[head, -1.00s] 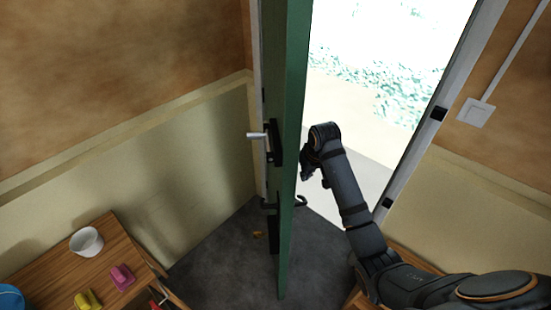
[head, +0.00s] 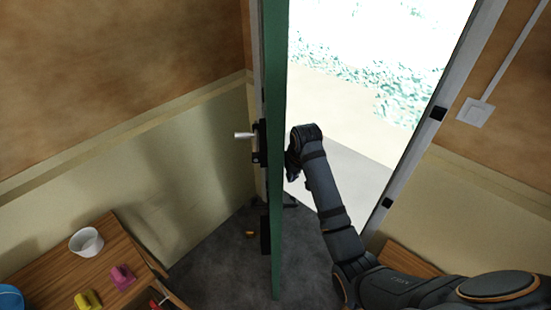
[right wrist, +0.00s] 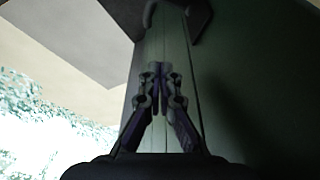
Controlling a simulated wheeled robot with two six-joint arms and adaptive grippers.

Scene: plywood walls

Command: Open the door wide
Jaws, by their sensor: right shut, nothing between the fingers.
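The green door (head: 275,200) stands open into the room, seen nearly edge-on in the head view, with the bright doorway to its right. Its silver lever handle (head: 243,135) sticks out on the left face, on a dark plate. My right gripper (head: 291,172) is at the door's right side, at about handle height, partly hidden by my own arm. In the right wrist view its fingers (right wrist: 158,72) are shut and empty, in front of the door (right wrist: 235,90). I cannot tell whether they touch it. My left gripper is out of view.
A wooden table (head: 60,262) at lower left holds a white bowl (head: 86,242), a pink block (head: 122,276) and a yellow block (head: 87,299). The door frame (head: 425,130) and a light switch (head: 475,112) are on the right. Dark floor (head: 215,265) lies left of the door.

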